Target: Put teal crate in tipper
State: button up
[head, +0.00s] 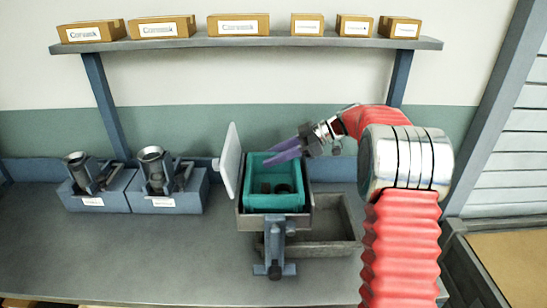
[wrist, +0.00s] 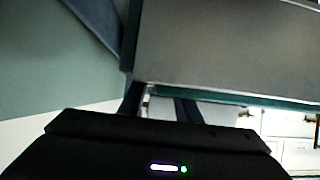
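The teal crate (head: 275,201) sits inside the grey, open-topped box of the tipper (head: 275,222), on its stand on the bench. Its rim stands above the box, and small dark items lie inside it. The tipper's pale lid (head: 229,163) stands upright at the left. My gripper (head: 267,157) has purple fingers and is at the crate's far rim, reaching in from the right. The fingers look apart. I cannot tell whether they touch the rim. In the wrist view a teal edge (wrist: 240,98) runs along a large grey surface.
A grey tray (head: 325,248) lies behind and right of the tipper. Two blue-grey units with metal cups (head: 100,200) (head: 168,203) stand at the left. A shelf (head: 250,43) with several cardboard boxes is above. The bench's front left is clear.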

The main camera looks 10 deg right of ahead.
jog(key=v, duration=1.2)
dwell(0.5)
